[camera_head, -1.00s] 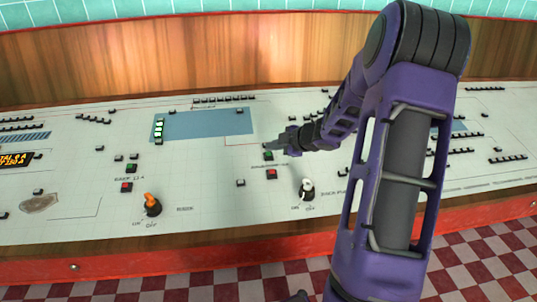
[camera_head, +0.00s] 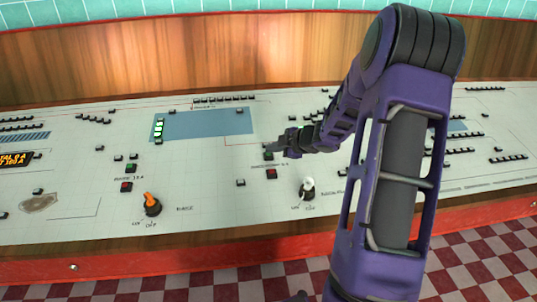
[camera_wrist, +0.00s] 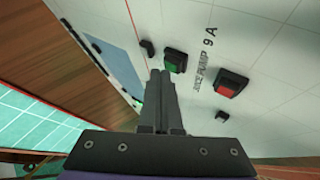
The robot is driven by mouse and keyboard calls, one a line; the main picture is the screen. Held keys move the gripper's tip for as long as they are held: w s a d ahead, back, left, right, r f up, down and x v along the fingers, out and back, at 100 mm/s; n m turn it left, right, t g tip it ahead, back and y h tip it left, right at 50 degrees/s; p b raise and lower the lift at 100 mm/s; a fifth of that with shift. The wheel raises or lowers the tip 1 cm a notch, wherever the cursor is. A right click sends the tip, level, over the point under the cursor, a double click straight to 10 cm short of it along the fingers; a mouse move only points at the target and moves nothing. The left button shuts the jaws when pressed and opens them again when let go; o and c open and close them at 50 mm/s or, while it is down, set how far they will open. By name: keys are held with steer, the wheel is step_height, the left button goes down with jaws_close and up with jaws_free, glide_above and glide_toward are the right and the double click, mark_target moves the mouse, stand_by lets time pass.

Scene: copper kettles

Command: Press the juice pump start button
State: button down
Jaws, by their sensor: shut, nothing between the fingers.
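The green start button (camera_wrist: 176,63) sits in a black housing on the white panel, beside lettering that reads in part "PUMP 9 A" in the wrist view. In the head view the green button (camera_head: 268,156) shows just below my gripper (camera_head: 272,146). My gripper's shut, empty fingers (camera_wrist: 160,76) end close beside the green button in the wrist view. I cannot tell whether they touch it. A red button (camera_wrist: 229,87) is on the other side of the lettering; it also shows in the head view (camera_head: 271,174).
A white-handled switch (camera_head: 307,188) and an orange-handled switch (camera_head: 151,204) stand up nearer the panel's front edge. Another green button (camera_head: 131,168) and red button (camera_head: 126,187) are at left. A wooden wall (camera_head: 180,60) rises behind the panel.

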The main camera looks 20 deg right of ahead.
steer(key=shift+f, duration=0.4)
stand_by(0.3)
steer(key=shift+r, duration=0.15)
steer(key=shift+s+r+p, duration=0.1)
steer(key=shift+r+p, duration=0.55)
steer(key=r+p, duration=0.3)
steer(key=s+r+p, duration=0.1)
steer(key=r, duration=0.1)
steer(key=shift+a+p, duration=0.15)
steer(key=shift+p, duration=0.15)
stand_by(0.7)
